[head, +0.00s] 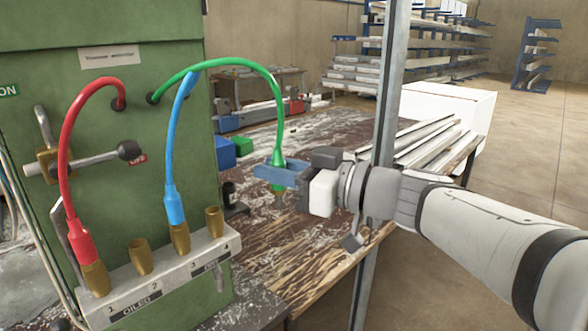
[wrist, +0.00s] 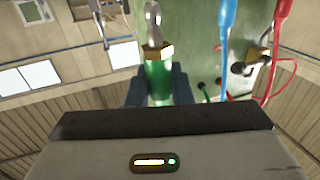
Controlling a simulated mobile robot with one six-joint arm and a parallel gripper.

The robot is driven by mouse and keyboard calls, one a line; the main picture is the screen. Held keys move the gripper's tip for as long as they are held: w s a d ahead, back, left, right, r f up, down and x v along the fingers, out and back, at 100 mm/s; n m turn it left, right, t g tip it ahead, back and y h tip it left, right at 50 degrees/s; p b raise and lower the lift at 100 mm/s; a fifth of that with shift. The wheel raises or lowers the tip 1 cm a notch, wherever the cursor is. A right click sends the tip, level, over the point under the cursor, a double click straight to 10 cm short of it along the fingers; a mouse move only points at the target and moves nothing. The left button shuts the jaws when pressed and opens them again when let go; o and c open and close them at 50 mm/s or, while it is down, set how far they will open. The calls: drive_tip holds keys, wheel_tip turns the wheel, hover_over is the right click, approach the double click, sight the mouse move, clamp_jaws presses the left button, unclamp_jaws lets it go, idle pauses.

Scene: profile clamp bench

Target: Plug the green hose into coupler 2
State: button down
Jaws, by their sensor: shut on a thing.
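The green hose (head: 277,105) arcs from the green machine to my gripper (head: 279,172), which is shut on its plug end. In the wrist view, the gripper (wrist: 158,86) holds the green plug (wrist: 158,80) between dark fingers, its brass collar and metal tip pointing away. In the head view, the plug hangs roughly upright above the bench, to the right of the coupler block (head: 185,277) and apart from it. Coupler 2 (head: 139,258) is an empty brass socket, second from the left. The red hose (head: 66,165) is in coupler 1, and the blue hose (head: 171,155) is at coupler 3.
Brass coupler 4 (head: 214,223) is empty. A lever (head: 95,158) with a black knob sticks out of the machine (head: 185,115). Blue and green bins (head: 242,146) stand behind the plug on the worn bench (head: 320,265). A metal post (head: 388,90) rises near my arm.

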drive_tip(key=shift+s+a+b, duration=1.7)
drive_tip(key=shift+s+b, duration=0.05)
drive_tip(key=shift+s, duration=0.2)
drive_tip(key=b, duration=0.6)
approach(107, 188)
drive_tip(key=s, duration=0.2)
drive_tip(key=shift+s+d, duration=0.1)
drive_tip(key=shift+s, duration=0.3)
drive_tip(key=shift+w+a+b, duration=1.05)
drive_tip(key=shift+w+a, duration=0.25)
drive_tip(key=shift+a, duration=0.2)
drive_tip(key=shift+w+a+b, duration=1)
drive_tip(key=shift+w+a, duration=0.35)
drive_tip(key=shift+a, duration=0.15)
